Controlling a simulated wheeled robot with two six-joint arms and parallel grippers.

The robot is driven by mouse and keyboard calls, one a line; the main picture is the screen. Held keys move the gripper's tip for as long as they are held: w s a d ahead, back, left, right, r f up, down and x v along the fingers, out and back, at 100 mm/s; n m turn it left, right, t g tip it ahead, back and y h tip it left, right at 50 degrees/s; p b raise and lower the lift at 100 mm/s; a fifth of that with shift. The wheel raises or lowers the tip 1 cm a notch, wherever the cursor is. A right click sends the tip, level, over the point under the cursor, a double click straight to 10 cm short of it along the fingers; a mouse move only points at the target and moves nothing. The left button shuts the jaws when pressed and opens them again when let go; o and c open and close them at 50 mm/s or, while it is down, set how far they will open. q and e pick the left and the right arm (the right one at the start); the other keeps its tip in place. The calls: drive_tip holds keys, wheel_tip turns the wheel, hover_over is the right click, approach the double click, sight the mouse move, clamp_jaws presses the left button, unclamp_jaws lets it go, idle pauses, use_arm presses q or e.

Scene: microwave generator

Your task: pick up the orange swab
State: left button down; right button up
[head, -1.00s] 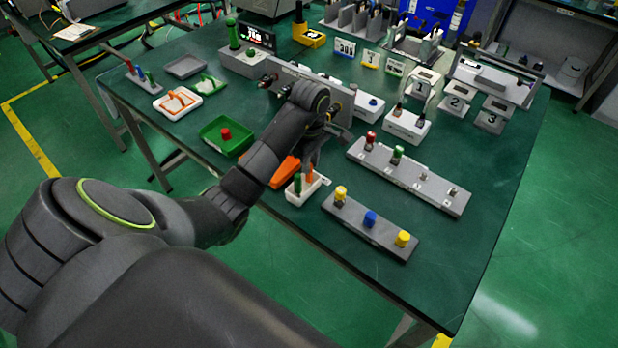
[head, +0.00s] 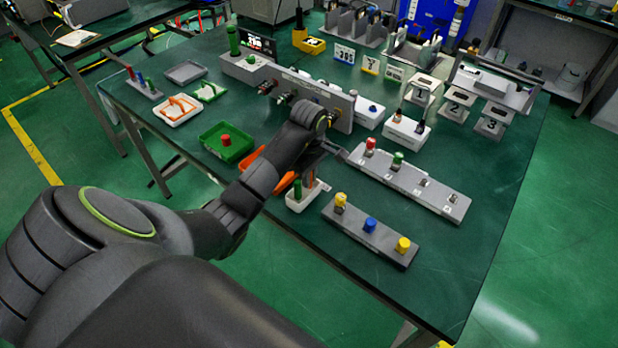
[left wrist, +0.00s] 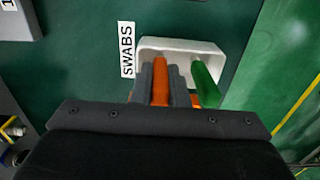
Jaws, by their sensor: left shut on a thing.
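The orange swab (left wrist: 160,82) stands between the two fingers of my left gripper (left wrist: 160,84), which is shut on it. Its far end shows against the inside of the white swab holder (left wrist: 205,46); I cannot tell whether it touches the bottom. The green swab (left wrist: 204,84) stands beside it on the right, apart from the fingers. In the head view, my left gripper (head: 312,166) is above the white holder (head: 301,206), with the green swab (head: 297,189) on its left side. My arm partly hides the fingers and the orange swab there. My right gripper is not in view.
A SWABS label (left wrist: 127,50) lies beside the holder. An orange tray (head: 254,160) is partly behind my arm, and a green tray (head: 240,147) is further left. A grey strip with yellow and blue caps (head: 352,238) lies to the right of the holder.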

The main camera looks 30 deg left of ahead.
use_arm(q)
drive_tip(key=shift+r, duration=0.4)
wheel_tip(320, 180, up, 7)
drive_tip(key=p, duration=0.4)
drive_tip(key=shift+r, duration=0.15)
drive_tip(key=shift+r+p, duration=0.75)
drive_tip(key=shift+p, duration=0.15)
drive_tip(key=shift+f+b, duration=0.4)
drive_tip(key=shift+r, duration=0.1)
